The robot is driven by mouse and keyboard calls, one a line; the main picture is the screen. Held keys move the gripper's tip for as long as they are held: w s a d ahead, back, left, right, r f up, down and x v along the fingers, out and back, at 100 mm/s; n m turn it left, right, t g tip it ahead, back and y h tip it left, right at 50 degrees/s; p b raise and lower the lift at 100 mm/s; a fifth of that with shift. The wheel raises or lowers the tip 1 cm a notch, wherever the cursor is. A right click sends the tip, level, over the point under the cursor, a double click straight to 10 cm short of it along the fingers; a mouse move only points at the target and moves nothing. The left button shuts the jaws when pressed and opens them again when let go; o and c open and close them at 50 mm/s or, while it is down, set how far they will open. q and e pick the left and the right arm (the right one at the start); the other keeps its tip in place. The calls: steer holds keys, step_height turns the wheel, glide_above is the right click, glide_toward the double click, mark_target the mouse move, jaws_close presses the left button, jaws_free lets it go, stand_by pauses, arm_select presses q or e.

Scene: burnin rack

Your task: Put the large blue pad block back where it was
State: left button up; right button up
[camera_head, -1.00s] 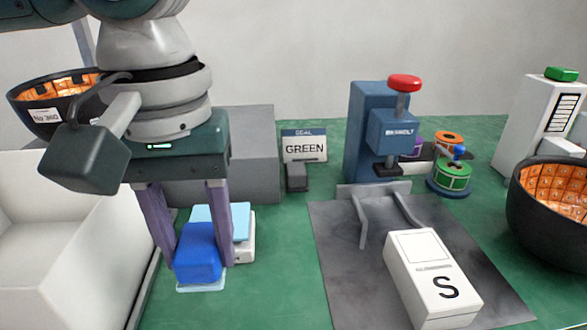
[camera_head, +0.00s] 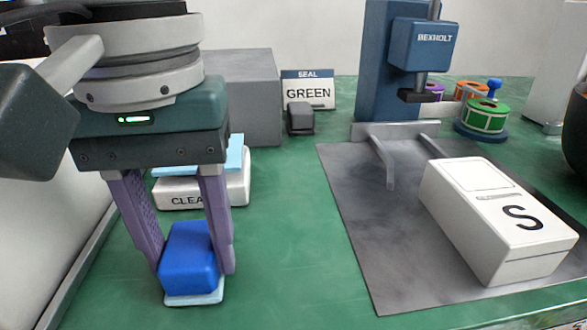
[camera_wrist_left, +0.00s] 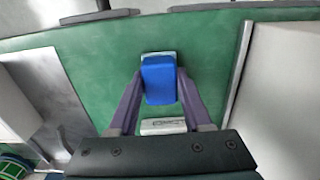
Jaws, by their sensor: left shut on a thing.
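The large blue pad block (camera_head: 188,258) has a blue body with a pale blue pad along its bottom. My left gripper (camera_head: 192,268) points down and is shut on it, with one purple finger on each side. The block also shows between the fingers in the left wrist view (camera_wrist_left: 159,82). Whether its pad touches the green table I cannot tell. A white case marked "CLEA" (camera_head: 205,192), with a light blue top, stands behind the block and is partly hidden by the fingers. My right gripper is not in view.
A grey mat (camera_head: 350,240) carries a white box marked S (camera_head: 500,220). A blue press (camera_head: 382,75) stands behind it. A "SEAL GREEN" sign (camera_head: 308,92) and a grey block (camera_head: 245,100) are at the back. Green table (camera_head: 285,240) is clear right of the block.

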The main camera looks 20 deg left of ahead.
mark_target(189, 245)
arm_select(q)
steer(key=o, duration=1.2)
step_height(189, 245, up, 12)
steer(key=p, duration=0.5)
steer(key=shift+r, duration=0.15)
